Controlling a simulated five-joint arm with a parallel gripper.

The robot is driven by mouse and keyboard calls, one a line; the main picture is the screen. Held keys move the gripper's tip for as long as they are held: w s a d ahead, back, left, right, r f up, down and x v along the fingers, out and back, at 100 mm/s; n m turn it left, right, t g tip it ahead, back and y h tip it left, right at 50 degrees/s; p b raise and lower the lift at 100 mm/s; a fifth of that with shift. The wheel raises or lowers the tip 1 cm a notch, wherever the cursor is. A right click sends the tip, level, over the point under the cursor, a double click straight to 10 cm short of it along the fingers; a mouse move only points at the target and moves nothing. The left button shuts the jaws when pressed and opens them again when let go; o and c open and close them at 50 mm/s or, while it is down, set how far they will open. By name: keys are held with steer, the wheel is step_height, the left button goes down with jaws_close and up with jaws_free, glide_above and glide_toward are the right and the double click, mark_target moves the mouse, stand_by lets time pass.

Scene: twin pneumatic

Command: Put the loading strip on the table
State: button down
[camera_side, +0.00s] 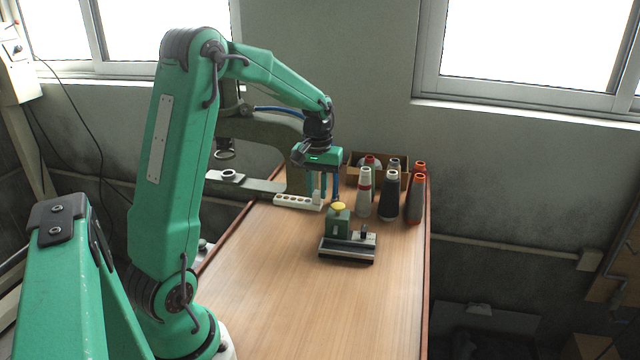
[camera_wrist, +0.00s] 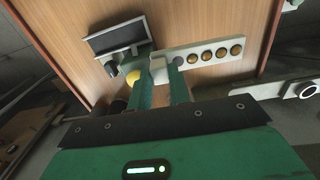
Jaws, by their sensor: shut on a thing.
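The loading strip (camera_side: 291,200) is a pale bar with a row of round holes. In the wrist view the strip (camera_wrist: 228,47) runs off to the right, with several brownish discs or holes along it. My gripper (camera_side: 323,194) points down at the strip's right end, and its two green fingers (camera_wrist: 166,66) are shut on that end. A grey round part shows beside the fingers there. The wooden table (camera_side: 290,285) lies below. I cannot tell whether the strip touches the tabletop; its left part is near the table's left edge.
A green box with a yellow button (camera_side: 339,222) and a dark-and-silver fixture (camera_side: 347,250) stand just right of my gripper. Several thread cones (camera_side: 389,197) and a cardboard box (camera_side: 378,161) stand at the back right. A grey-green machine frame (camera_side: 262,150) is at the left. The table's front is clear.

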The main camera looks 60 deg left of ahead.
steer(key=shift+a+f, duration=0.1)
steer(key=s+a+f, duration=0.2)
steer(key=a+f, duration=0.4)
steer(key=a, duration=0.5)
steer(key=shift+a+f, duration=0.15)
steer(key=shift+f, duration=0.25)
steer(key=shift+f, duration=2.05)
steer(key=c, duration=1.3)
jaws_free()
steer(key=shift+f, duration=0.1)
